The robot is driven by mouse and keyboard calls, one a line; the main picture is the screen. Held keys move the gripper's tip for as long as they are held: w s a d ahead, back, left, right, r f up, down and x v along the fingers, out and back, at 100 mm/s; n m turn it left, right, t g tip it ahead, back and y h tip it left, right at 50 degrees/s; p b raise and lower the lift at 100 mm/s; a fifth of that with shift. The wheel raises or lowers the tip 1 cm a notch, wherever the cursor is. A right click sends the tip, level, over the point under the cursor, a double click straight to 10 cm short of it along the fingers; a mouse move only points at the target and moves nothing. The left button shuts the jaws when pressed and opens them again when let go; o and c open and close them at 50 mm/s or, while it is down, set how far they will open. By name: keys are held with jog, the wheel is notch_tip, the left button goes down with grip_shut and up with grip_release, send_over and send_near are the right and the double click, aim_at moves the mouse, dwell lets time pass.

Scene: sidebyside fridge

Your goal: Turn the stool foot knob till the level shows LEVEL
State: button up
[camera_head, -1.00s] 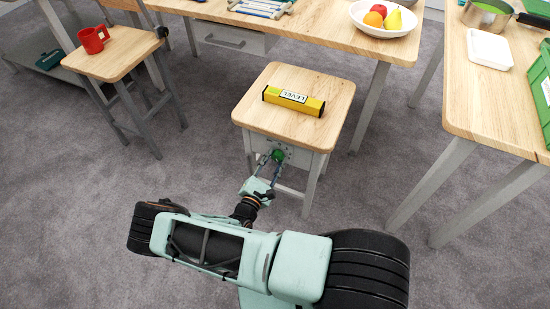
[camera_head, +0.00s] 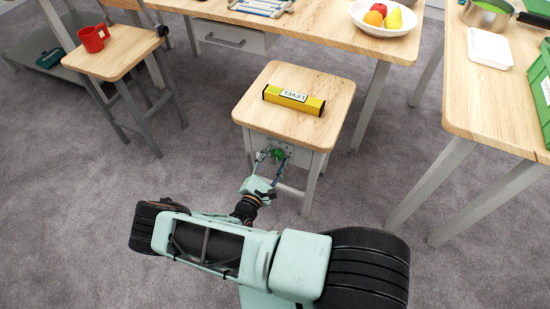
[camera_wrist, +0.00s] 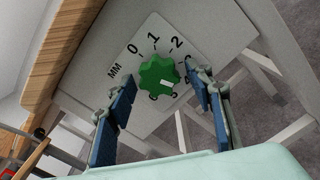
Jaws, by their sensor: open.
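The stool (camera_head: 330,95) has a wooden seat with a yellow level (camera_head: 312,105) lying on it, a white label reading LEVEL on its top. The green knob (camera_head: 278,154) sits on the stool's front panel. In the wrist view the green knob (camera_wrist: 158,80) has a lobed rim and a white mark pointing toward the lower right. A white dial plate (camera_wrist: 135,60) behind it shows MM, 0, 1, 2 and further numbers partly hidden. My gripper (camera_head: 270,158) is open, its blue-padded fingers (camera_wrist: 160,105) on either side of the knob, apart from it in the wrist view.
A wooden table (camera_head: 320,30) with a fruit bowl (camera_head: 385,18) stands behind the stool. Another table (camera_head: 490,100) is at the right. A smaller stool (camera_head: 110,62) with a red mug (camera_head: 92,40) stands at the left. Carpet (camera_head: 70,200) is clear around the stool.

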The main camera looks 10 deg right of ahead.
jog(key=shift+a, duration=0.1)
jog(key=v, duration=1.2)
